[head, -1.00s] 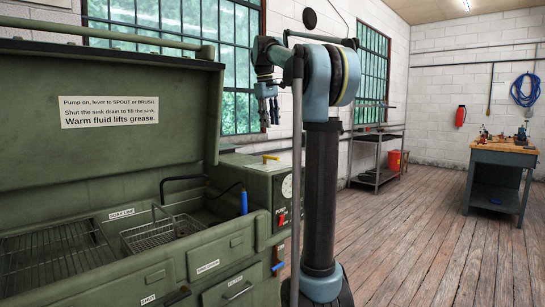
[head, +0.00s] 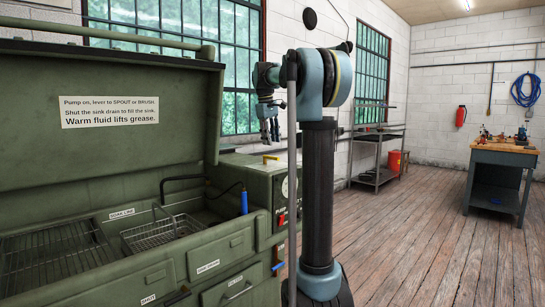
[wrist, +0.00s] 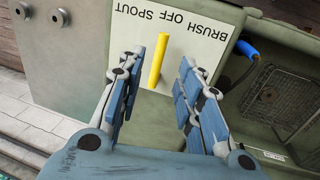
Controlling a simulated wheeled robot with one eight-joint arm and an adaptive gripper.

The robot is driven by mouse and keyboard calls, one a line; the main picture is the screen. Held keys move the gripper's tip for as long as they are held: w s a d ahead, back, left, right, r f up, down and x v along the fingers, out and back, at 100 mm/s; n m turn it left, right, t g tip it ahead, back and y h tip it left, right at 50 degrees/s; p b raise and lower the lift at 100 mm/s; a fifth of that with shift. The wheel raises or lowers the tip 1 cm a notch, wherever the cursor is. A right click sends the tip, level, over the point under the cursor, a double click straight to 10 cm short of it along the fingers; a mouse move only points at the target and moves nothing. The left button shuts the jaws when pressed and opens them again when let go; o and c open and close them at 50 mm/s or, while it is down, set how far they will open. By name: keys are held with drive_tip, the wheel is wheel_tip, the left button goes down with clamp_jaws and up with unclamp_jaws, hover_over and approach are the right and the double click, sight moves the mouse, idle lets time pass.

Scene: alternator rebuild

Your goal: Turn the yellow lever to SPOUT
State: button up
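The yellow lever (head: 270,158) is on top of the green parts washer's right-hand housing. In the wrist view the lever (wrist: 158,62) is a straight yellow bar on a white label plate (wrist: 200,45) marked BRUSH, OFF and SPOUT, upside down here. Its upper end points roughly toward OFF, the middle word. My gripper (wrist: 159,72) is open and empty, with a blue-padded finger to each side of the lever in the picture. In the head view my gripper (head: 270,131) hangs above the lever, apart from it.
A blue-handled brush (head: 243,201) on a black hose stands left of the housing, beside the wire basket (head: 163,232). The washer's raised lid (head: 110,130) is to the left. A red switch (head: 281,221) is on the housing's front.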

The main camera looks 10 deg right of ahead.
drive_tip(key=f, duration=0.5)
drive_tip(key=d+f, duration=0.1)
drive_tip(key=f, duration=0.1)
drive_tip(key=shift+w+d+f, duration=0.1)
drive_tip(key=shift+w+f, duration=0.05)
drive_tip(key=shift+w, duration=0.25)
clamp_jaws()
